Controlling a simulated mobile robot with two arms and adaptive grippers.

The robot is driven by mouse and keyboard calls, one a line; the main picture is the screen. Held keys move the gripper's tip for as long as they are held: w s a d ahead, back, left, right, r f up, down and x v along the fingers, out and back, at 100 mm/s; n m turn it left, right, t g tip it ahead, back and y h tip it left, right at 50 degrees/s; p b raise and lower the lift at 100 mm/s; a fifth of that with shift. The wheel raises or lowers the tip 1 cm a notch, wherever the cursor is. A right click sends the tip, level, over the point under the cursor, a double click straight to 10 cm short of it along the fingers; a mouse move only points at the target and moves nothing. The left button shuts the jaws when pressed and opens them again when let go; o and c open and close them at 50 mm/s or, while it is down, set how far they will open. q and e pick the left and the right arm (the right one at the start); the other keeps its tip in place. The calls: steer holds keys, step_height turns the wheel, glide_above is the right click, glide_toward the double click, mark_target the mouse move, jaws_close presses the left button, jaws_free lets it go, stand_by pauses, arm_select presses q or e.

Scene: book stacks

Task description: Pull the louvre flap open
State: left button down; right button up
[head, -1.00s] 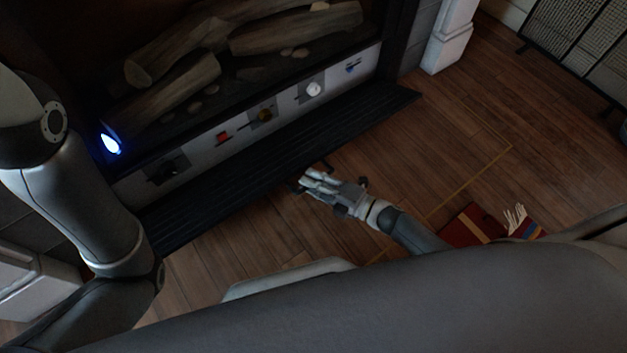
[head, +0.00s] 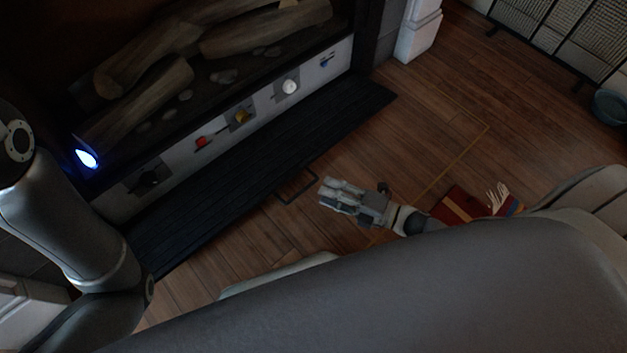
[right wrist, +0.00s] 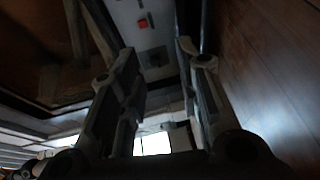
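The louvre flap (head: 235,180) is a long black slatted panel along the foot of the fireplace in the head view. A thin dark loop handle (head: 297,187) sticks out from its front edge over the wood floor. My right gripper (head: 323,191) is just to the right of the handle, with a small gap between them. In the right wrist view its two fingers (right wrist: 152,48) stand apart with nothing held between them. The handle cannot be made out in that view. My left arm shows at the left of the head view, but its gripper is out of view.
A red book (head: 461,205) lies on the floor beside my right arm. A mesh screen (head: 553,38) stands at upper right.

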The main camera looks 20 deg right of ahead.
steer(key=shift+v, duration=0.95)
steer(key=shift+r, duration=0.1)
